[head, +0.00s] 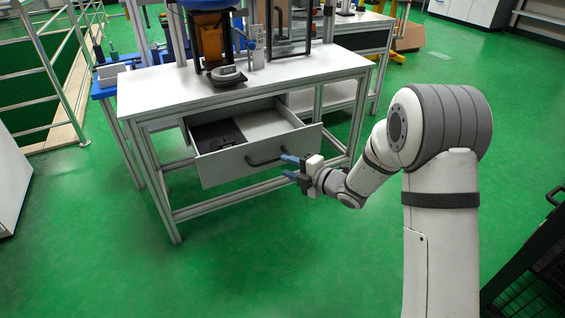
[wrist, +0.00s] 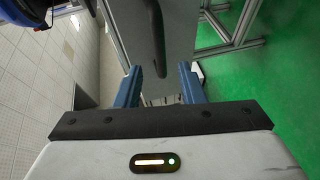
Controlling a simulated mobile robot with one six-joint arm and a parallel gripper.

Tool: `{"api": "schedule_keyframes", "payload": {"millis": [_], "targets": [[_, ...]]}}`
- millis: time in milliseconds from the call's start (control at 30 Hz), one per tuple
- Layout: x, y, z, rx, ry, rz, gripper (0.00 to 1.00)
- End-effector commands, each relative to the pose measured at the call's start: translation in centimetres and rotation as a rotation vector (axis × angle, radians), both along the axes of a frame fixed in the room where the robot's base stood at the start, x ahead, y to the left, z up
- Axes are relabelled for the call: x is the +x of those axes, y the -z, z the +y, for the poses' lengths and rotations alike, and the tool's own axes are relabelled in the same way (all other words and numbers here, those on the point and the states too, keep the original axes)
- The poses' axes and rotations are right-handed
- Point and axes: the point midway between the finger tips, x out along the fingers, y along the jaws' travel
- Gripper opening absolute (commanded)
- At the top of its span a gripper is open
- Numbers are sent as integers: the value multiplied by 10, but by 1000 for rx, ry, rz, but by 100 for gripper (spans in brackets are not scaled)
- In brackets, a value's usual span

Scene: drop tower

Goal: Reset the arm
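My gripper (head: 289,167) is in front of the pulled-out drawer (head: 222,168) of the white workbench in the head view. Its two blue fingers are apart and nothing shows between them in the wrist view (wrist: 158,90). The drawer's dark handle (head: 268,157) is close to the fingertips, and it also shows ahead of the fingers in the wrist view (wrist: 154,38). I cannot tell whether a fingertip touches the handle or drawer front. My arm reaches in from the right, bent at the elbow.
The white workbench (head: 160,92) carries a tower rig (head: 213,42). A dark item (head: 214,133) lies in the open drawer. Railings (head: 66,70) stand at the left and a black mesh cart (head: 535,265) at the lower right. Green floor (head: 270,265) is clear in front.

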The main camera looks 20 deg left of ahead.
Motion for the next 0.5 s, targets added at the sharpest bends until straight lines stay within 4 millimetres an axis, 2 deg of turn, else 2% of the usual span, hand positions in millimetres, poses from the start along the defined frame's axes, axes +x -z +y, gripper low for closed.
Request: {"api": "schedule_keyframes", "payload": {"millis": [400,500], "targets": [[-1,0,-1,0,0,0,36],[2,-9,-5,-5,20,8,36]]}}
